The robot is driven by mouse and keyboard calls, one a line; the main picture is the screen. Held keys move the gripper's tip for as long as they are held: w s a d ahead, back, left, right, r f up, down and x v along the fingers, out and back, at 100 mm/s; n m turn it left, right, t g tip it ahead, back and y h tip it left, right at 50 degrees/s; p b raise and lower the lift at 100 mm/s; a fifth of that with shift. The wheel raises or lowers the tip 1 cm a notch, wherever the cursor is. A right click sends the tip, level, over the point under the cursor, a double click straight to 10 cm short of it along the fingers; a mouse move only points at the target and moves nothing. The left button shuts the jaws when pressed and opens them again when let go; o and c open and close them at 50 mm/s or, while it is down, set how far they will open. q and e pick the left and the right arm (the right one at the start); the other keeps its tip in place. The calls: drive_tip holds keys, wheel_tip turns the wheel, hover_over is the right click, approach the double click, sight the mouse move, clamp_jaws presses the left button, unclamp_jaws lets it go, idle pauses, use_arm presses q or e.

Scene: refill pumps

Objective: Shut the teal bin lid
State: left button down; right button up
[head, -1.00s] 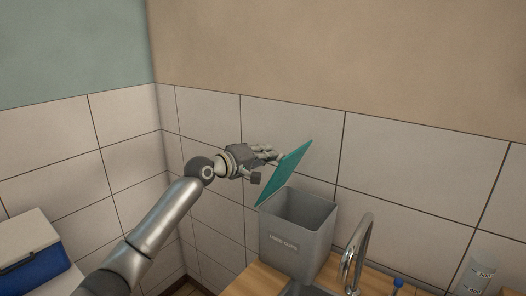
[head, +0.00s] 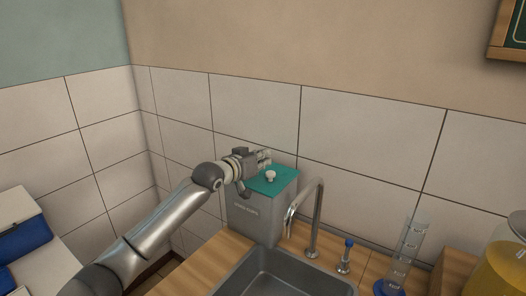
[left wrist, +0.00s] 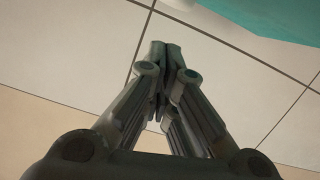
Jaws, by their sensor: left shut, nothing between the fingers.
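The teal lid (head: 276,181) with a pale knob (head: 270,175) lies down across the top of the grey bin (head: 257,220). Its far-left part is hidden behind my gripper. The bin stands on the wooden counter at the left of the sink, with a label on its front. My left gripper (head: 264,158) is shut and empty, at the upper left of the lid; I cannot tell whether it touches the lid. In the left wrist view the fingertips (left wrist: 164,50) are together, and a corner of the teal lid (left wrist: 285,14) shows at the upper right. My right gripper is not in view.
A curved tap (head: 310,215) rises just right of the bin, beside the sink (head: 290,280). A small blue-topped tap (head: 345,255), a clear graduated cylinder (head: 408,250) and a jar of yellow liquid (head: 500,270) stand further right. The tiled wall is close behind.

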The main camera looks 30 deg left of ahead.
sight(267, 184)
use_arm(q)
drive_tip(key=shift+d+f+m, duration=0.15)
drive_tip(key=shift+f+m, duration=0.15)
drive_tip(key=shift+f, duration=0.2)
drive_tip(key=shift+d+f, duration=0.3)
drive_tip(key=shift+f, duration=0.45)
drive_tip(key=shift+s+d+f, duration=0.1)
drive_tip(key=shift+f, duration=0.05)
drive_tip(key=shift+f, duration=0.1)
